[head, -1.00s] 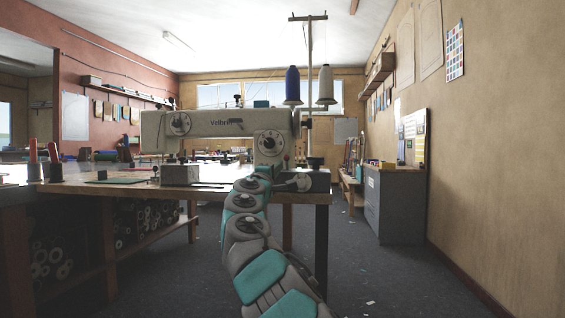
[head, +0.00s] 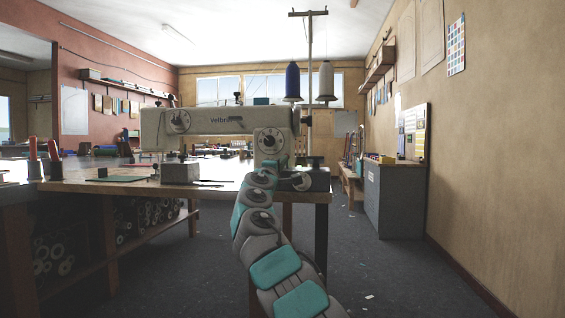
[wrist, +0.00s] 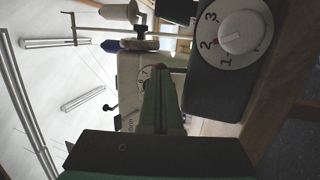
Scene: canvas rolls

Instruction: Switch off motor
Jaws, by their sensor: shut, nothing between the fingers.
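The sewing machine (head: 215,122) stands on the table, with a dark box (head: 319,181) at the table's right end. A white round dial (head: 302,181) is on the box's front.
The machine's second dial (head: 270,141) is above my arm. A thread stand (head: 309,60) with a blue and a white cone rises behind the box. A grey cabinet (head: 395,205) stands to the right. The floor between is mostly clear.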

